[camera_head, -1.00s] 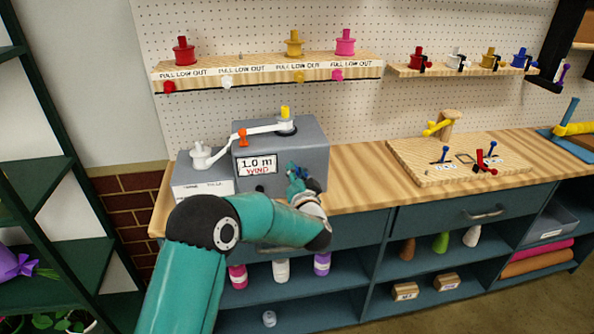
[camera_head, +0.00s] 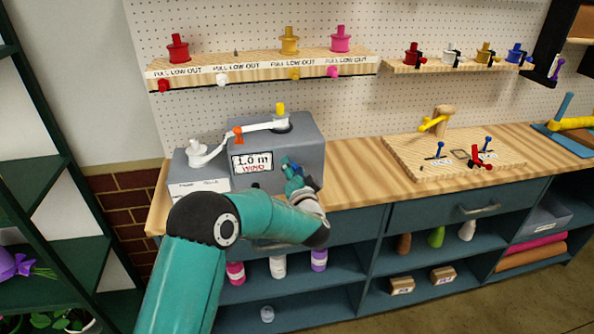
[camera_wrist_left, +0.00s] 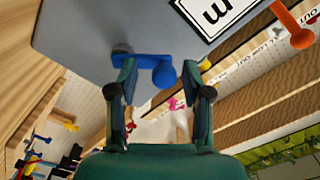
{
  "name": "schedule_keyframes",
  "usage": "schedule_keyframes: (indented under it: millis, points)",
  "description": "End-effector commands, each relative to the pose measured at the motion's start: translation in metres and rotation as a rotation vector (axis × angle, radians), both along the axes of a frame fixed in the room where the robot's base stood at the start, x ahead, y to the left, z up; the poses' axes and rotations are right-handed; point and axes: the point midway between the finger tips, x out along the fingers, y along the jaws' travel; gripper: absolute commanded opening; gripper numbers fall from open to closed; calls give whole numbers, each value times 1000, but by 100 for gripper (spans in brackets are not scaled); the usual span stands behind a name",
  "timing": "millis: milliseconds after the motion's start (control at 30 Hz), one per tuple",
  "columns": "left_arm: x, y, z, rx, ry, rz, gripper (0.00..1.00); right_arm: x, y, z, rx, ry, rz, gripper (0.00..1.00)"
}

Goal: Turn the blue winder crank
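The grey winder (camera_head: 300,140) stands at the left end of the bench, with a "1.0 m WIND" label on its front. In the left wrist view, the blue winder crank (camera_wrist_left: 142,62) sticks out from the grey housing, its arm ending in a round blue knob. My left gripper (camera_head: 291,172) is in front of the winder's right part. In the wrist view, its two teal fingers (camera_wrist_left: 160,75) are apart, with the knob showing between their tips. I cannot tell whether they touch it. In the head view, the fingers largely hide the crank. My right gripper is in neither view.
A white crank arm with an orange clip (camera_head: 238,134) reaches across the winder's top. A wooden board with small pegs (camera_head: 430,165) lies to the right. Spool shelves (camera_head: 265,72) hang on the pegboard. Bench top between winder and board is clear.

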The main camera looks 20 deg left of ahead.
Motion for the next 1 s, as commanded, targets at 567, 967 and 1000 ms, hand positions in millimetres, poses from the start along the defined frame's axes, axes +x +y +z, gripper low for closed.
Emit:
schedule_keyframes:
  millis: [567, 967, 1000]
  points:
    - [-40, -28, 0, 0, 1, -2, 49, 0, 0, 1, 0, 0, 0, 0]
    - [-93, -64, 0, 0, -1, -1, 49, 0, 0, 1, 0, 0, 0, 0]
    - [-95, -65, 0, 0, 0, 0, 49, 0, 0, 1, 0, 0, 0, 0]
